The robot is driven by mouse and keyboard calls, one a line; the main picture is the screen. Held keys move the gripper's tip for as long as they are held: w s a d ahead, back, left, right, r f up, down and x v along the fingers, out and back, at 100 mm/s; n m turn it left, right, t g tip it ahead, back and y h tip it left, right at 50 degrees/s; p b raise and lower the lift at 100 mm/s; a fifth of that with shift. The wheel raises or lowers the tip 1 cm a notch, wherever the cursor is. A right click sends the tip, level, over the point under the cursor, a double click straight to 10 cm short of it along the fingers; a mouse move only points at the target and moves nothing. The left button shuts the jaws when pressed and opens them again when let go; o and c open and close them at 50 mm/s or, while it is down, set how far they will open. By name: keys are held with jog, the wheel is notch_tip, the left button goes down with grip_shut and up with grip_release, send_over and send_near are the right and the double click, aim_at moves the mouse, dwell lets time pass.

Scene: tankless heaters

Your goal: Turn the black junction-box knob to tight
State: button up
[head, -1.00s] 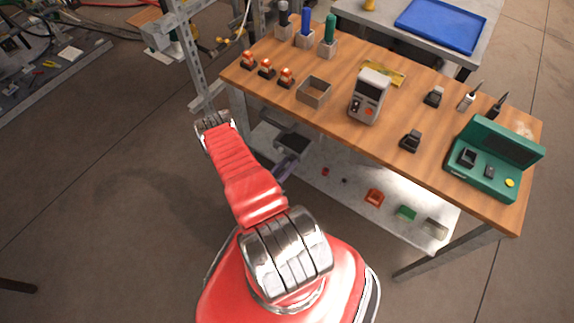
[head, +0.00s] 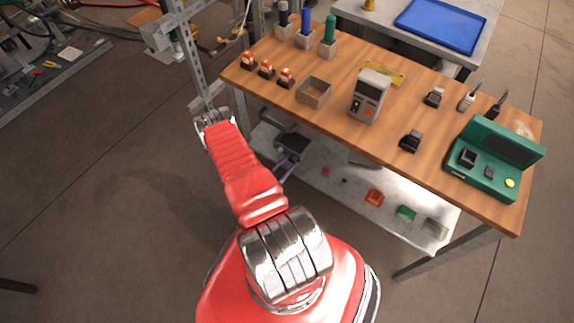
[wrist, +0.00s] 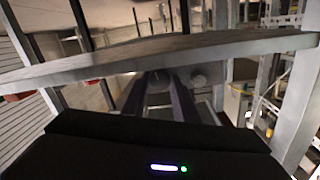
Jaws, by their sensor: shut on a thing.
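My gripper (head: 284,178) is below the near left part of the wooden bench, over the lower shelf, with its dark housing and thin purplish fingers partly showing past my red arm. In the wrist view its two dark fingers (wrist: 160,78) reach forward close together, below and past a long pale bar. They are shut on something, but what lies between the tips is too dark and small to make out. I cannot clearly pick out the black junction-box knob in either view.
The wooden bench (head: 330,118) stands above my gripper and carries a grey device (head: 368,97), an open grey box (head: 313,92) and a green case (head: 488,165). Orange (head: 374,197) and green (head: 405,214) pieces lie on the lower shelf (head: 350,190). Floor left of my arm is clear.

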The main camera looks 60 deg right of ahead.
jog(key=shift+w+d+m, duration=0.1)
jog(key=shift+m, duration=0.4)
jog(key=o, duration=0.8)
jog(key=shift+v, duration=6.95)
